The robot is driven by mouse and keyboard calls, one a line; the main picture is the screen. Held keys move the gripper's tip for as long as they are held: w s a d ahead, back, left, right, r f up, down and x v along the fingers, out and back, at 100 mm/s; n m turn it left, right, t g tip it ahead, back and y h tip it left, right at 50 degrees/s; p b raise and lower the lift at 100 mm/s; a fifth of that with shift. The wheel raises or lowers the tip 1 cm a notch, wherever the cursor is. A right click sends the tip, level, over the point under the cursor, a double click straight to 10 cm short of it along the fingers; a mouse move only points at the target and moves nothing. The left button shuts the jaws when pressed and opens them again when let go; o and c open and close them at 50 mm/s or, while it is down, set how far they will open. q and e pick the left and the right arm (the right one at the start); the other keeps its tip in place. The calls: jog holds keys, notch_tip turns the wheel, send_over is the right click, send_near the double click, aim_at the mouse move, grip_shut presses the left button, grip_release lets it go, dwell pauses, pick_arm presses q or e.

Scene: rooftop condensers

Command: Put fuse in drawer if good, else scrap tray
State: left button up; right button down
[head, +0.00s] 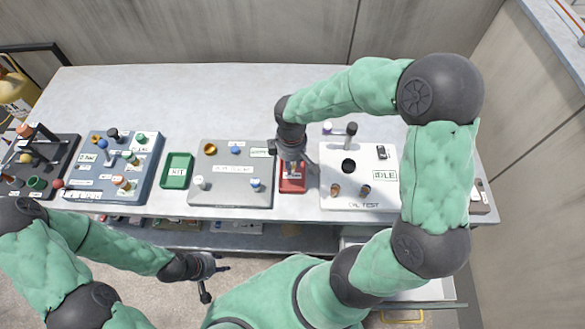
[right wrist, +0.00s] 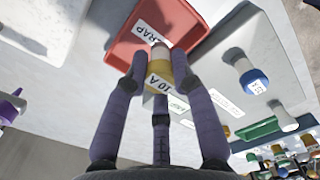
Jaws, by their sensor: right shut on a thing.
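The fuse (right wrist: 160,68) has a yellow band marked "10 A" and a pale end. My right gripper (right wrist: 158,80) is shut on it. In the right wrist view the fuse is in front of the red scrap tray (right wrist: 186,22), labelled "SCRAP"; I cannot tell if they touch. In the head view my right gripper (head: 292,166) is over the scrap tray (head: 293,188) and hides part of it. An open drawer (head: 432,294) shows under the bench at lower right, partly hidden by my arm. My left gripper (head: 216,282) is empty, fingers apart, in front of the bench.
Right of the tray is a white "CAL TEST" board (head: 350,192) with knobs and a small label that seems to read "IDLE". Left are a grey panel (head: 232,190), a green tray (head: 177,170), and a blue-grey board (head: 112,168) with several parts. The bench's back strip is clear.

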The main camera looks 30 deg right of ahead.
aim_at(293, 167)
jog(key=shift+w+d+f, duration=0.35)
jog(key=shift+d+f, duration=0.05)
jog(key=shift+f, duration=0.25)
jog(key=shift+w+d+f+b, duration=0.15)
jog(key=shift+f+b, duration=0.45)
jog(key=shift+f, duration=1.05)
jog(key=shift+f, duration=0.2)
jog(key=c, duration=1)
grip_release()
jog(key=shift+c, duration=0.2)
jog(key=shift+r, duration=0.1)
notch_tip(293, 167, up, 12)
jog(key=p, duration=0.3)
jog(key=shift+r, duration=0.15)
